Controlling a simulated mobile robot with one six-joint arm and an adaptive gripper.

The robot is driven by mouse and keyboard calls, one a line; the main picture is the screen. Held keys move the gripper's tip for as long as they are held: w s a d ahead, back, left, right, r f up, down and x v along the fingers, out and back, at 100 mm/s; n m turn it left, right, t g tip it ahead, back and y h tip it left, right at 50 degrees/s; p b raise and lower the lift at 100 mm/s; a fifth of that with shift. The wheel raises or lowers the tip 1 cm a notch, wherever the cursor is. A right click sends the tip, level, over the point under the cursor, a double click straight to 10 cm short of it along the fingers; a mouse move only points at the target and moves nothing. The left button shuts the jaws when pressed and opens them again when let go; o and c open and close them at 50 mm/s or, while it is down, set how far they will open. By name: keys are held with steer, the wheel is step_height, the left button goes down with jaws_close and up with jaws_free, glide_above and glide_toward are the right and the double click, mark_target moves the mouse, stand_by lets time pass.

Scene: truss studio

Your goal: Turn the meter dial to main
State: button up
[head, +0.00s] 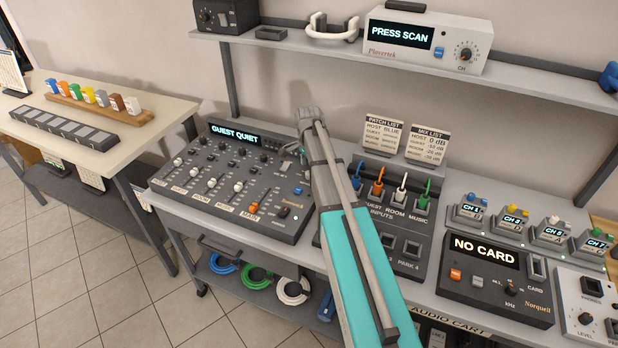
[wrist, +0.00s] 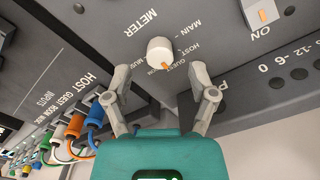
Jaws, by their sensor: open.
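The meter dial (wrist: 160,50) is a white round knob with an orange pointer mark, on the dark mixer panel. Its printed labels include MAIN, HOST and GUEST. The orange mark points down in the wrist view, toward the gripper side, apparently near GUEST. My gripper (wrist: 160,82) is open, its two fingers apart on either side below the knob, not visibly touching it. In the head view the mixer (head: 225,185) stands on the cart with its display reading GUEST QUIET. My arm crosses its right edge, and I cannot make out the dial clearly there.
An orange-marked ON switch (wrist: 262,12) lies right of the dial in the wrist view. The patch panel (head: 408,228) with coloured plugs stands right of the mixer. A shelf (head: 290,42) with a Plovertek unit (head: 428,40) runs above.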

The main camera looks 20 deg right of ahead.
mark_target(308, 172)
steer(key=shift+f+b, duration=1.25)
steer(key=shift+f, duration=0.3)
steer(key=shift+c, duration=0.2)
jaws_close()
